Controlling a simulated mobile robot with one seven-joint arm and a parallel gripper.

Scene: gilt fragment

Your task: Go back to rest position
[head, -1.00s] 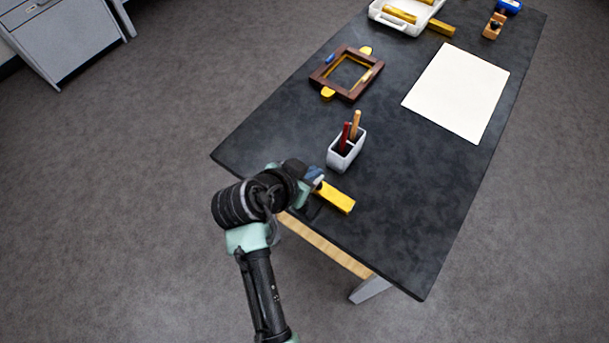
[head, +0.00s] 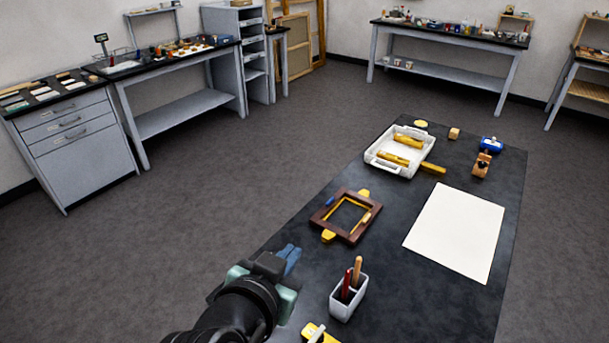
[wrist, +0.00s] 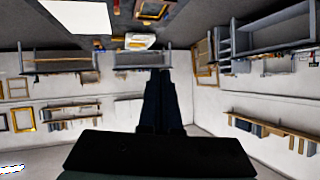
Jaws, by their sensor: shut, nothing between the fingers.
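My gripper (head: 289,258) is in the lower middle of the head view, raised near the table's left edge, its blue-grey fingers together and empty. In the wrist view my gripper (wrist: 161,78) shows its dark fingers close together against the far wall, with the room upside down. The black-topped table (head: 400,285) lies to the right of it. A yellow bar (head: 320,334) lies at the bottom edge of the head view, partly cut off, apart from the gripper.
On the table are a grey cup (head: 347,298) with two sticks, a brown frame (head: 345,215), a white sheet (head: 455,232), a white tray (head: 375,157) with yellow pieces, and a blue item (head: 491,145). Open floor (head: 200,210) lies left of the table.

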